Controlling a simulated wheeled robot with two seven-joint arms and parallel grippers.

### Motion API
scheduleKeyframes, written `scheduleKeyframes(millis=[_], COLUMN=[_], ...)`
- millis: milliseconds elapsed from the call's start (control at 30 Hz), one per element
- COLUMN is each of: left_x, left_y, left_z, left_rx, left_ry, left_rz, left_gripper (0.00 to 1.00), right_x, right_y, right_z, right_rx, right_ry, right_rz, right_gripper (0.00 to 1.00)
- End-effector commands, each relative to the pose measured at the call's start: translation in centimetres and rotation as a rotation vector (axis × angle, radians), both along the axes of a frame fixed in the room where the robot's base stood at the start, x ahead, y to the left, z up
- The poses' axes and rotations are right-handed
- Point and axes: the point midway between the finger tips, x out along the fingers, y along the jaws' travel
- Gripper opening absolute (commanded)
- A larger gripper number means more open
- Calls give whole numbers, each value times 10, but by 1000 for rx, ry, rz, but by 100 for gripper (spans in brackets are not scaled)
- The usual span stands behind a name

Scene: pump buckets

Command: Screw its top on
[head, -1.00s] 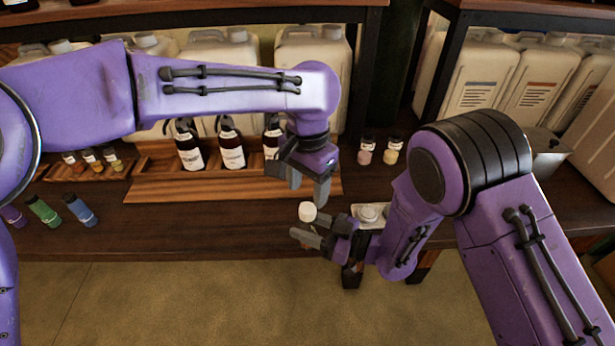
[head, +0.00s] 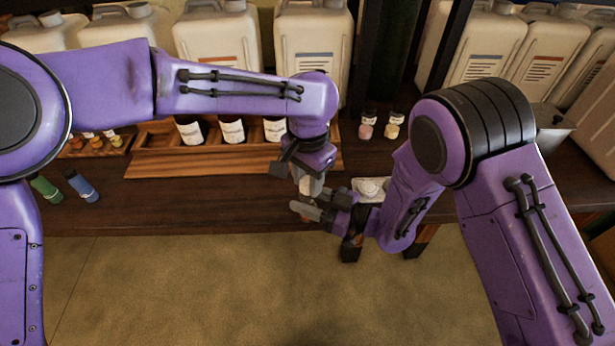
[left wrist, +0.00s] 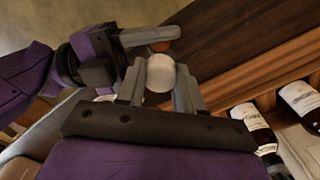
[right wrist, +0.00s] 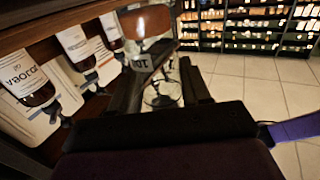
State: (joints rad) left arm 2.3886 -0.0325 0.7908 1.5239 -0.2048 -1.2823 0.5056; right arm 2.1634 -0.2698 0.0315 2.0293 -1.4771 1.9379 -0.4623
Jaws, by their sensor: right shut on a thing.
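My right gripper (head: 322,210) is shut on a small amber bottle. In the right wrist view the bottle (right wrist: 145,20) shows amber with a pale label, in front of the gripper's fingers. Its white top (left wrist: 160,75) shows in the left wrist view, with a bit of orange beyond it. My left gripper (head: 310,182) points down over the white top from above. Its two fingers stand on either side of the top, open; whether they touch it I cannot tell. The bottle's body is mostly hidden in the head view.
Dark labelled bottles (head: 232,130) stand in a wooden rack (head: 215,163) behind. Two small jars (head: 392,126) stand at the back right. A white container (head: 371,187) is beside my right gripper. Green and blue tubes (head: 82,186) lie at left. White canisters (head: 313,45) line the back.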

Motion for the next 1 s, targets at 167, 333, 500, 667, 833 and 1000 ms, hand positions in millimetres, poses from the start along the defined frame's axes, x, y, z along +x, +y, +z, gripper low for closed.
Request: scheduleKeyframes(millis=[167, 333, 500, 667, 833, 1000], left_x=[1, 1, 1, 1, 2, 2], left_y=[1, 1, 1, 1, 0, 0], left_z=[0, 0, 0, 1, 16, 55], left_rx=[2, 2, 2, 1, 1, 0], left_ry=[-1, -2, -1, -2, -5, -7], left_rz=[-113, -106, -106, -105, -104, -104], left_gripper=[0, 46, 66, 66, 66, 66], right_x=[0, 0, 0, 0, 0, 0], right_y=[0, 0, 0, 0, 0, 0], right_z=[0, 0, 0, 0, 0, 0], right_rx=[0, -1, 0, 0, 0, 0], right_ry=[0, 0, 0, 0, 0, 0], right_rz=[0, 0, 0, 0, 0, 0], right_gripper=[0, 0, 0, 0, 0, 0])
